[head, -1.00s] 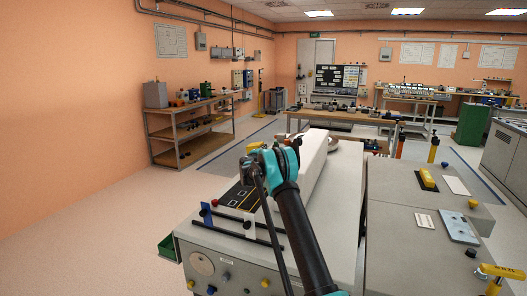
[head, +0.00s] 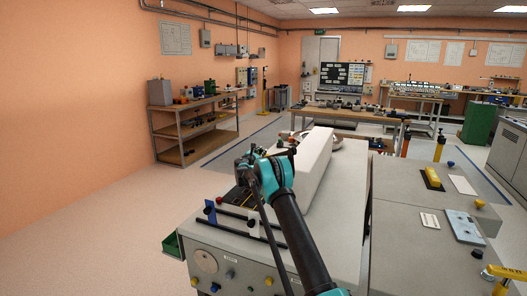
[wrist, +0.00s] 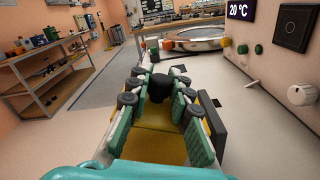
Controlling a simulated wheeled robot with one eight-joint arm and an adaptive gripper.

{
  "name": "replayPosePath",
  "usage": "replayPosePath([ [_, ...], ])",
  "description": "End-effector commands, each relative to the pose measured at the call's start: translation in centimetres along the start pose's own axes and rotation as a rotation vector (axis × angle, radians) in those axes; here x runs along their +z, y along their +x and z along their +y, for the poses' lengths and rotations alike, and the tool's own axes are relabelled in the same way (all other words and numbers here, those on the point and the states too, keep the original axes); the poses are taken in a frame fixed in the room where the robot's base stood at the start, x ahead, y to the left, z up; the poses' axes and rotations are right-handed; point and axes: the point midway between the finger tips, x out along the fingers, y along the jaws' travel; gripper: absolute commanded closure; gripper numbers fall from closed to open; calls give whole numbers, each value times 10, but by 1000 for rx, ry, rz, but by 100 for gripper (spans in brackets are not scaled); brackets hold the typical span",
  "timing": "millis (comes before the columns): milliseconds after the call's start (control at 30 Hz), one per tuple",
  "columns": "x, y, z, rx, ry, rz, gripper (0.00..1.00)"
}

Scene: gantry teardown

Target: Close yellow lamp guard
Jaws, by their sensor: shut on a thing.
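My gripper (wrist: 160,92) shows in the wrist view, its green-padded fingers closed around a dark round knob (wrist: 159,87). A yellow panel (wrist: 150,147), which looks like the lamp guard, lies below and between the fingers. The fingers cover much of it, and I cannot tell how the knob joins it or how far it is open. In the head view my gripper (head: 244,172) is low over the left side of the grey machine (head: 335,230), at its dark panel, and my arm hides part of the contact.
A long white block (head: 312,165) stands on the machine just right of my arm. In the wrist view a round metal dish (wrist: 200,40) lies beyond the fingertips, and a white wall with a knob (wrist: 301,95) and black switch (wrist: 294,26) rises at right. Floor at left is clear.

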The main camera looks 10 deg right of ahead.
Motion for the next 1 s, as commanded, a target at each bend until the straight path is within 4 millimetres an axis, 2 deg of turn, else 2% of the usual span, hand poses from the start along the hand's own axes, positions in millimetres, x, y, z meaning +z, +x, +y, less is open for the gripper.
replayPosePath([
  [400, -21, -1, 2, 0, -292, 2, 100],
  [800, -26, -1, 1, 0, -370, 2, 100],
  [833, -25, -1, 1, 0, -370, 2, 77],
  [1000, -25, -1, 1, 0, -370, 1, 58],
])
